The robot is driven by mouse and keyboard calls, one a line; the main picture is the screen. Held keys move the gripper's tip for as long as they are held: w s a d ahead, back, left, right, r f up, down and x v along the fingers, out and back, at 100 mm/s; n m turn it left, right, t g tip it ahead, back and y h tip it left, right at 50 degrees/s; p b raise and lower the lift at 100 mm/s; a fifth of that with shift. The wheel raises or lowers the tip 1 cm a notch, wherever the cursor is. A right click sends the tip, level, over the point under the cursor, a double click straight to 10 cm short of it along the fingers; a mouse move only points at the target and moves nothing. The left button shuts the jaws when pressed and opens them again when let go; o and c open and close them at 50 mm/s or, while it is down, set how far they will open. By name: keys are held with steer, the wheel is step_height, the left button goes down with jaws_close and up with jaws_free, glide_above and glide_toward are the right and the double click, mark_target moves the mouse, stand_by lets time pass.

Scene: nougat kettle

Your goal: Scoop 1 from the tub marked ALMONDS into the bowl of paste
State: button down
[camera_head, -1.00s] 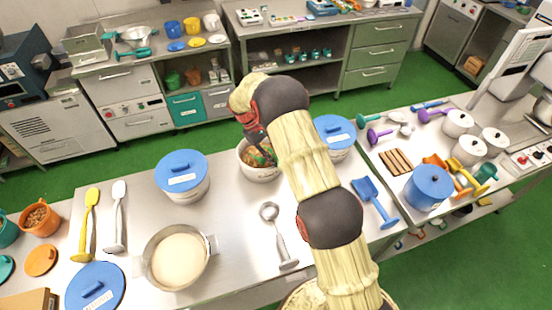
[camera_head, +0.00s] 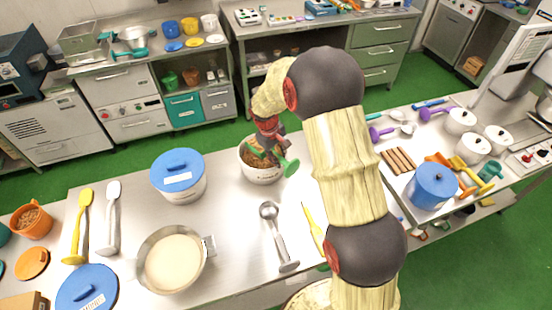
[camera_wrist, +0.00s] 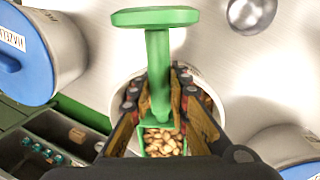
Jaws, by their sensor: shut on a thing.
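An open white tub (camera_head: 262,174) of brown nuts stands at the back middle of the table; I cannot read its label. My gripper (camera_head: 268,140) is over the tub and shut on a green scoop (camera_head: 289,164), whose handle sticks out toward the right. In the wrist view the scoop's handle (camera_wrist: 158,72) runs between the fingers, and its green cup holds a heap of nuts (camera_wrist: 162,144). The tub's white rim shows around it. I cannot tell if the cup is clear of the nuts below. The metal bowl of pale paste (camera_head: 173,262) stands at the front left.
A blue-lidded white tub (camera_head: 179,176) stands between the bowl and the back edge. A metal scoop (camera_head: 278,236) and a yellow utensil (camera_head: 313,228) lie right of the bowl. My arm covers the right part.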

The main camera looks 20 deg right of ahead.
steer(key=shift+s+d+r, duration=0.1)
steer(key=shift+s+r, duration=0.05)
steer(key=shift+r, duration=0.35)
steer(key=shift+s+d+r, duration=0.1)
steer(key=shift+r, duration=0.35)
steer(key=shift+t, duration=0.4)
steer(key=shift+s+d+r+p, duration=0.15)
steer(key=shift+r+p, duration=0.6)
steer(key=shift+r, duration=0.75)
steer(key=shift+s+d+r+p, duration=0.1)
steer(key=shift+r+p, duration=0.6)
steer(key=shift+r, duration=0.75)
